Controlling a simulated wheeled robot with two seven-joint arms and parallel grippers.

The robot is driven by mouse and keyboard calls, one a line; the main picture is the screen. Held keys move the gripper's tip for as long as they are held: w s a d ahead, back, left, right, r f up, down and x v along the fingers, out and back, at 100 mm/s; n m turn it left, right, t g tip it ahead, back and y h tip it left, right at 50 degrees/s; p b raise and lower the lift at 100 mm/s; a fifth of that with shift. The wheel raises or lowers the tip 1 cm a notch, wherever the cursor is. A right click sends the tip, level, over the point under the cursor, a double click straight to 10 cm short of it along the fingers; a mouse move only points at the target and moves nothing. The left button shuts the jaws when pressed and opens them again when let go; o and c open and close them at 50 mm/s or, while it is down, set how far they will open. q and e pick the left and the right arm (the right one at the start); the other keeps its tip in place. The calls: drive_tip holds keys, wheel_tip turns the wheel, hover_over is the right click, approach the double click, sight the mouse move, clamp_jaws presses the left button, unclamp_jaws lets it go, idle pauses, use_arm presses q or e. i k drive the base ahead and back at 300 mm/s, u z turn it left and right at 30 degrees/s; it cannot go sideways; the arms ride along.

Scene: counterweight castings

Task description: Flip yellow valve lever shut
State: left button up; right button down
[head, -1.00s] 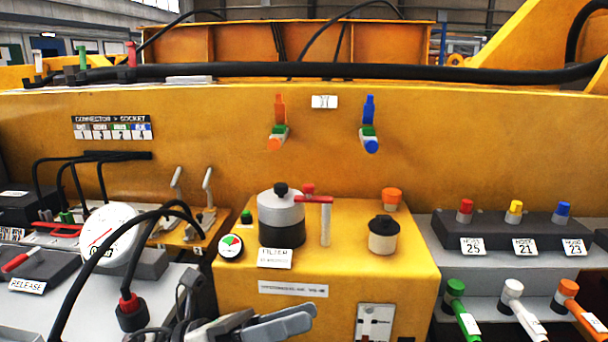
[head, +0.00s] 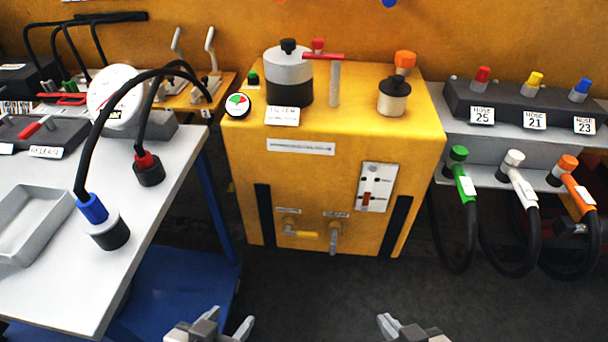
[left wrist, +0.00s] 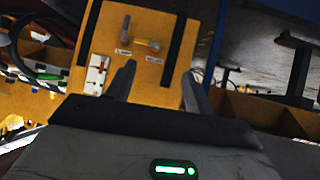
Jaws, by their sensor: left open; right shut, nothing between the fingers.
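The yellow valve lever (head: 300,234) is low on the front of the yellow filter box (head: 300,185). It points sideways to the right from its fitting. A grey lever (head: 334,238) beside it points down. In the left wrist view the yellow lever (left wrist: 149,44) lies beyond the fingers. My left gripper (head: 228,322) is open and empty at the bottom of the head view, short of the box and left of the levers. My right gripper (head: 390,322) is shut and empty at the bottom, right of the levers. Its far part is cut off by the frame.
A grey-white table (head: 155,215) with a tray (head: 28,228) and a black cable plug (head: 108,232) stands at left. Hoses with green, white and orange ends (head: 465,185) hang at right. The floor before the box is clear apart from my grippers.

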sight(299, 234)
drive_tip(key=u, duration=1.75)
drive_tip(key=k, duration=1.2)
drive_tip(key=z, duration=1.8)
drive_tip(key=i, duration=1)
drive_tip(key=u, duration=0.05)
